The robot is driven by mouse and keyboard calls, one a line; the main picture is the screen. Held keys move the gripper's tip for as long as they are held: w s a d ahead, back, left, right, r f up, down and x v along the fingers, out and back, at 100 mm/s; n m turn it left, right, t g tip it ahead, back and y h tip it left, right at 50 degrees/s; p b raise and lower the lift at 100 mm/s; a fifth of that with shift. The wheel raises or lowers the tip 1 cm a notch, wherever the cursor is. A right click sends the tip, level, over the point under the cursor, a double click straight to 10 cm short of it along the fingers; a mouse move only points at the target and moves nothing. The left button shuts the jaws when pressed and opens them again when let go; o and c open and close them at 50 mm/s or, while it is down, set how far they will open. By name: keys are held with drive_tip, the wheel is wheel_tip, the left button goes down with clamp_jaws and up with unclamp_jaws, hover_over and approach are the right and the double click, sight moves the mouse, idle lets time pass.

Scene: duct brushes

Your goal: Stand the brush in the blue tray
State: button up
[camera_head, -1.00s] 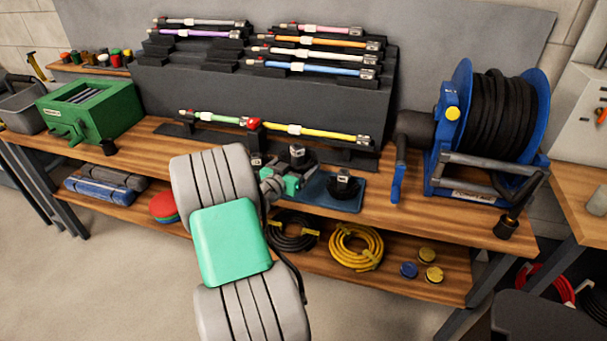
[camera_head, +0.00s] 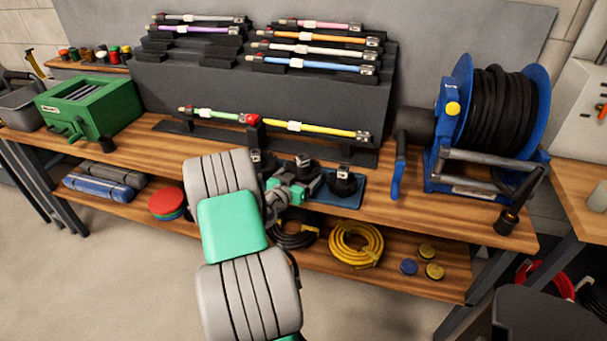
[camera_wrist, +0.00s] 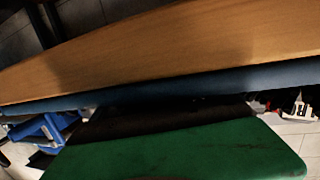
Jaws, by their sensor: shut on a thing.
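The blue tray (camera_head: 352,202) lies on the bench near its front edge, partly hidden by my arm. Dark round brushes with grey metal sockets show there: one on the left (camera_head: 257,160), one on the right (camera_head: 343,182) standing upright on the tray, and one between them (camera_head: 303,166). My gripper (camera_head: 301,184) is shut at the middle brush, which looks roughly upright. Its lower end is hidden, so I cannot tell whether it touches the tray. The wrist view shows a dark blue edge, bench wood and a large green surface, but no clear brush.
A grey rack (camera_head: 330,95) of coloured rods stands behind the tray. A blue hose reel (camera_head: 455,125) is on the right, and a green box (camera_head: 90,105) on the left. Coiled hoses (camera_head: 356,243) lie on the lower shelf.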

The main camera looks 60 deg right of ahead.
drive_tip(key=shift+f, duration=0.2)
drive_tip(key=o, duration=1.2)
drive_tip(key=shift+o, duration=0.2)
